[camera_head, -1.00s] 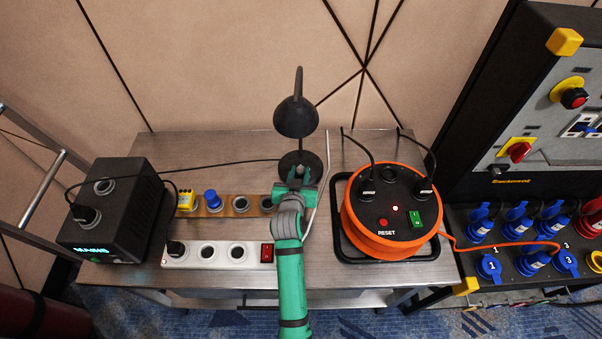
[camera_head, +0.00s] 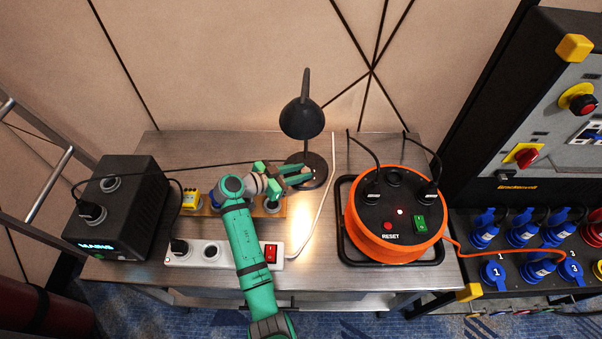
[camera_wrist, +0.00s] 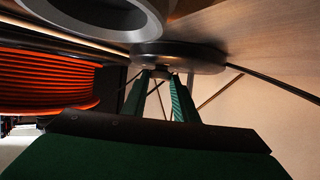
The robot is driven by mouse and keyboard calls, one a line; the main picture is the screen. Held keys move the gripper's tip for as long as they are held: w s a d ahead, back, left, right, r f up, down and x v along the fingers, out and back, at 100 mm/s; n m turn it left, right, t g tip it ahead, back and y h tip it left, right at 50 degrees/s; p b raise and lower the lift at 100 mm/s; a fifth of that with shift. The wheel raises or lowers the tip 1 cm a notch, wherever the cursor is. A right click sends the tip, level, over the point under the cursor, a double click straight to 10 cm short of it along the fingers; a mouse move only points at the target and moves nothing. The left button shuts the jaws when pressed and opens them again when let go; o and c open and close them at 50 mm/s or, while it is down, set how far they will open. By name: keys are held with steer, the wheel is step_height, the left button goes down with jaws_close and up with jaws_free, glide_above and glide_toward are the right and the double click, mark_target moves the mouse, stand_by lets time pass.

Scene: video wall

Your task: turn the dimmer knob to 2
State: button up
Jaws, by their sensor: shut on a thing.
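The black desk lamp (camera_head: 303,118) stands at the back middle of the bench. In the head view its round base (camera_head: 321,169) is partly covered by my gripper (camera_head: 304,176), which reaches in from the left. In the wrist view the base (camera_wrist: 195,57) is a dark disc, and my two green fingers (camera_wrist: 168,76) run to its rim. They are shut on a small dark part there, which I take for the dimmer knob (camera_wrist: 164,71). It is mostly hidden between the fingertips, and I cannot read any number or mark on it.
An orange cable reel (camera_head: 386,248) stands close on the right. A white socket strip (camera_head: 225,257) and a wooden socket board (camera_head: 278,209) lie left of the lamp, partly under my arm. A black mains box (camera_head: 128,205) is at far left. A white cable runs beside the lamp.

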steer(key=m+g+h, duration=0.1)
steer(key=m+g, duration=0.1)
steer(key=w+m+g, duration=0.1)
steer(key=m+g, duration=0.1)
steer(key=shift+a+f+g+h, duration=0.1)
steer(key=shift+a+g+h, duration=0.1)
steer(key=shift+g+h, duration=0.15)
steer(key=shift+w+m+g+h, duration=0.15)
steer(key=shift+w+m+g, duration=0.05)
steer(key=shift+m+g, duration=0.75)
steer(key=shift+w+m+g+h, duration=0.1)
steer(key=shift+w+m+g, duration=0.05)
steer(key=shift+m+g, duration=0.8)
steer(key=shift+g, duration=0.45)
steer(key=o, duration=1.1)
steer(key=shift+c, duration=0.2)
steer(key=shift+m, duration=0.3)
